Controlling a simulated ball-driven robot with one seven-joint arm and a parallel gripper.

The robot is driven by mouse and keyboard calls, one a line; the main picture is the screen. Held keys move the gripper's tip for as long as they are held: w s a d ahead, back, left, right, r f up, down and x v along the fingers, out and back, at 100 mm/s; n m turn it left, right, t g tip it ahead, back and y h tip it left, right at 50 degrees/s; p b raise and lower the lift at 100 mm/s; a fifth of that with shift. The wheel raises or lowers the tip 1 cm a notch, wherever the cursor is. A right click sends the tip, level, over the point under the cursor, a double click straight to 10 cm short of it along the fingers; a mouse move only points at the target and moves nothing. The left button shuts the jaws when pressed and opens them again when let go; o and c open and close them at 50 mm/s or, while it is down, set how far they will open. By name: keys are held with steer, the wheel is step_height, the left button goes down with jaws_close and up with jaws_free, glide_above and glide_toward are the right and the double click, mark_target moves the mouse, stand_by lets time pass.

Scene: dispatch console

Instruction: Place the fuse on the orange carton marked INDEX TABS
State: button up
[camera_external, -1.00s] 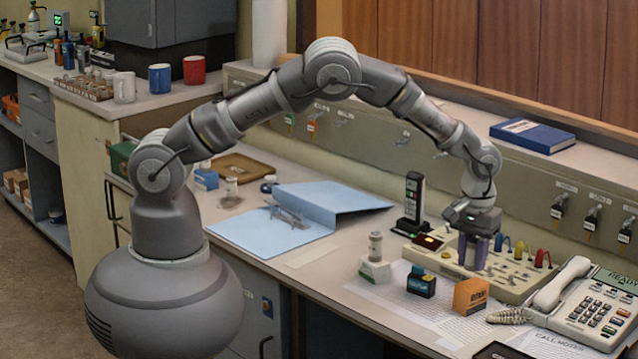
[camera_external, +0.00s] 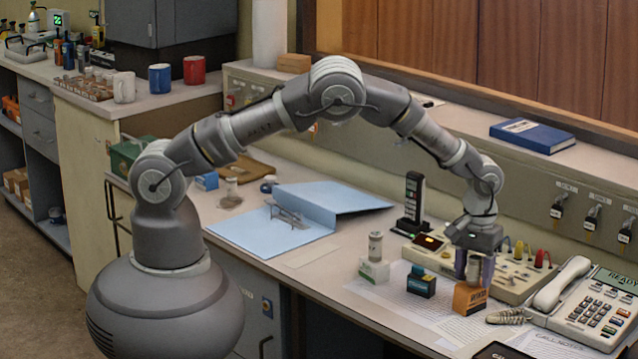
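The orange carton (camera_external: 469,299) stands on the desk at the lower right, its dark lettering too small to read surely. My gripper (camera_external: 474,270) points down directly over it. Between its two dark purplish fingers is a pale upright cylinder, which appears to be the fuse (camera_external: 474,268). The fingers appear to press on both its sides. Its lower end is at or just above the carton's top; I cannot tell whether they touch. A similar pale cylinder (camera_external: 375,245) stands upright on a small white and green box (camera_external: 374,270) to the left.
A black handset (camera_external: 413,200) stands behind.

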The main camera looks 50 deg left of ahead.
mark_target(476, 257)
step_height(476, 257, up, 12)
steer(key=p, duration=0.4)
steer(key=shift+r, duration=0.15)
steer(key=shift+w+r, duration=0.1)
steer(key=shift+r, duration=0.05)
steer(key=w+a+r+t+h, duration=0.1)
steer(key=w+a+r+t, duration=0.15)
steer(key=a+r, duration=0.55)
steer(key=w+a+r+t+h, duration=0.15)
steer(key=w+a+r, duration=0.3)
steer(key=r, duration=0.85)
steer(key=w+a+r+t, duration=0.3)
steer(key=a+r, duration=0.4)
steer(key=r, duration=0.3)
steer(key=s+a+r+t, duration=0.2)
steer(key=s+a+r, duration=0.3)
steer(key=r, duration=0.4)
steer(key=s+a+r+m+t+y, duration=0.1)
steer(key=s+a+r+t, duration=0.2)
steer(key=s+a+r, duration=0.2)
steer(key=s+a+r+t+y, duration=0.1)
steer(key=s+a+r+t, duration=0.2)
steer(key=a+r, duration=0.7)
step_height(476, 257, up, 5)
steer(key=shift+s+a+f+m, duration=0.15)
steer(key=shift+s+a+m, duration=0.2)
steer(key=shift+s, duration=0.75)
steer(key=shift+d+y, duration=0.1)
steer(key=shift+y, duration=0.15)
